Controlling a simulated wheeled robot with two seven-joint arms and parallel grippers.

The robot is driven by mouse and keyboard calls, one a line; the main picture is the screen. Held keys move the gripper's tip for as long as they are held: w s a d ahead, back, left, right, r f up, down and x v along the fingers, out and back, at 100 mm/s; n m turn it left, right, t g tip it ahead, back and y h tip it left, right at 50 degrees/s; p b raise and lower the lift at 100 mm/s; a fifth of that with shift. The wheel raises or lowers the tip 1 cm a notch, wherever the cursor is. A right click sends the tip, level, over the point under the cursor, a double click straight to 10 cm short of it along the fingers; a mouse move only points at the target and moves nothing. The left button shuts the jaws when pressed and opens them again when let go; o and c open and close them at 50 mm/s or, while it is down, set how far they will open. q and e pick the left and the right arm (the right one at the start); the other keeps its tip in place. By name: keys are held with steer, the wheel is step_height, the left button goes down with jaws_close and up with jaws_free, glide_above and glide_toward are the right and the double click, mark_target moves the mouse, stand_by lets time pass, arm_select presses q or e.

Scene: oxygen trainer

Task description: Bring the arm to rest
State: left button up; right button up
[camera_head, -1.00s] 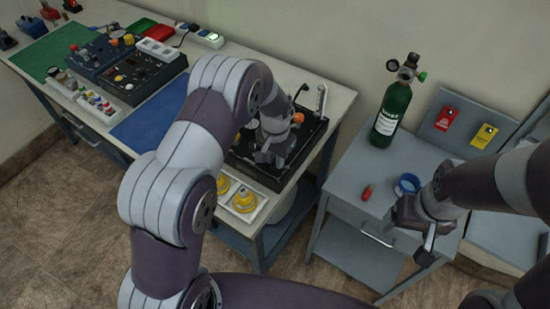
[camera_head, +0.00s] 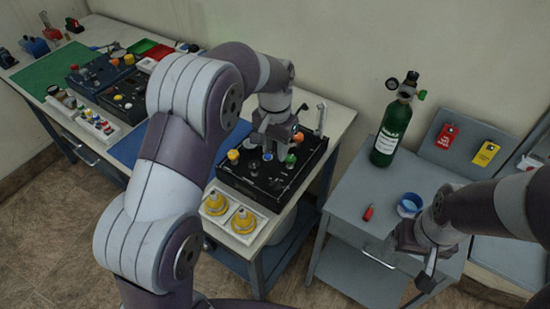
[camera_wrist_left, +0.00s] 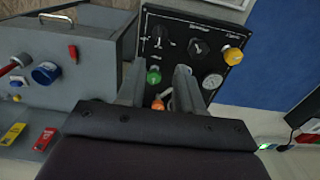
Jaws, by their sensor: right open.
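My left gripper (camera_head: 272,145) hangs over the black trainer panel (camera_head: 250,184), pointing down. In the left wrist view its two fingers (camera_wrist_left: 160,75) stand apart, with a green knob (camera_wrist_left: 153,77) and an orange knob (camera_wrist_left: 158,104) of the panel showing in the gap. Nothing is seen held; whether the fingertips touch the panel is unclear. My right gripper (camera_head: 415,250) is at the right, by the front of the grey cabinet (camera_head: 345,205), and is open; its fingers are partly hidden by its own body.
A green oxygen cylinder (camera_head: 391,130) stands upright on the cabinet. A blue cup (camera_head: 409,204) and a small red item (camera_head: 368,212) lie near my right gripper. Two yellow cone-shaped parts sit in a white tray (camera_head: 232,230) at the bench's front edge. Control boxes (camera_head: 120,90) stand at the left.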

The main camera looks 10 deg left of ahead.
stand_by(0.4)
arm_select(q)
steer(key=s+a+n, duration=0.2)
steer(key=s, duration=0.8)
steer(key=s+a+f+n+t, duration=0.1)
steer(key=s+a, duration=0.1)
steer(key=s, duration=0.7)
steer(key=shift+s+a+n, duration=0.35)
steer(key=shift+s+n, duration=0.05)
